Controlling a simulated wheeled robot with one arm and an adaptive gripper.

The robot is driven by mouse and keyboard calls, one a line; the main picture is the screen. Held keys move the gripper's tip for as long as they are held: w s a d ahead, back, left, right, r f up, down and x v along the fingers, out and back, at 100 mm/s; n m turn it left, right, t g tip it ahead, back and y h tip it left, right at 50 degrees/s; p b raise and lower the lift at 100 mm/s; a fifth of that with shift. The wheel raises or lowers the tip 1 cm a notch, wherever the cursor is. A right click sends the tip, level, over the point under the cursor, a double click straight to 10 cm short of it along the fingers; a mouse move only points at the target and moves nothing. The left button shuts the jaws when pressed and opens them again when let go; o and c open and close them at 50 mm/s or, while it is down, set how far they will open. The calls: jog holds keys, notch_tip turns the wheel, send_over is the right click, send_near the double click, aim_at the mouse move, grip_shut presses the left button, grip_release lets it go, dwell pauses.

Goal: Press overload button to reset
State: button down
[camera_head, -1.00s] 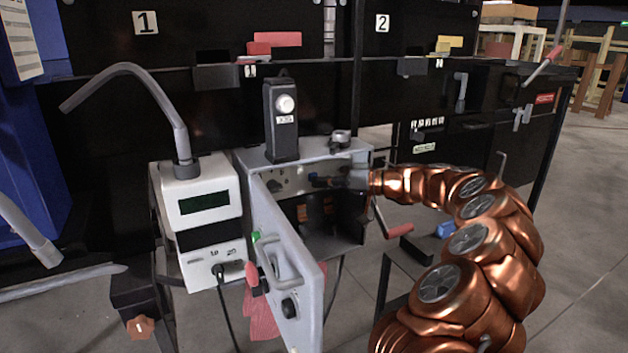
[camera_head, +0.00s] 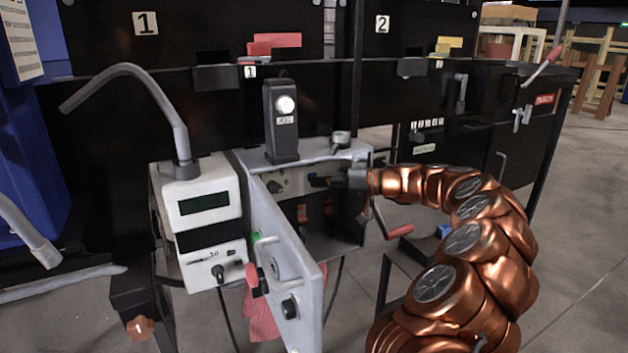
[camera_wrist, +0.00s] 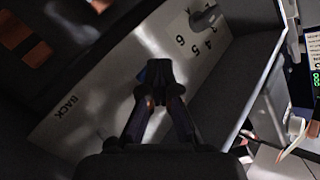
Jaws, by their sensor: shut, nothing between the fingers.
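A grey control box (camera_head: 345,160) stands open in the middle of the head view. Its door (camera_head: 290,255) hangs open toward the front. My gripper (camera_head: 322,181) reaches into the box from the right, in front of the light inner panel (camera_head: 272,185). A small blue part shows at the fingertips. I cannot pick out the overload button, and whether the tips touch the panel is unclear.
A knob (camera_wrist: 205,18) sits near the panel numbers. Orange-brown switches (camera_head: 302,213) are lower in the box. A white meter (camera_head: 205,205) stands left of it, a black lamp unit (camera_head: 282,125) on top. A red-handled crank (camera_head: 398,231) is below my arm.

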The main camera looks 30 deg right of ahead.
jog(key=shift+w, duration=0.15)
dwell(0.5)
jog(key=shift+s+a+b, duration=0.1)
jog(key=shift+s+b, duration=0.65)
jog(key=shift+s, duration=0.2)
jog(key=s+b, duration=0.3)
jog(key=s, duration=0.2)
jog(key=shift+a, duration=0.2)
dwell(0.7)
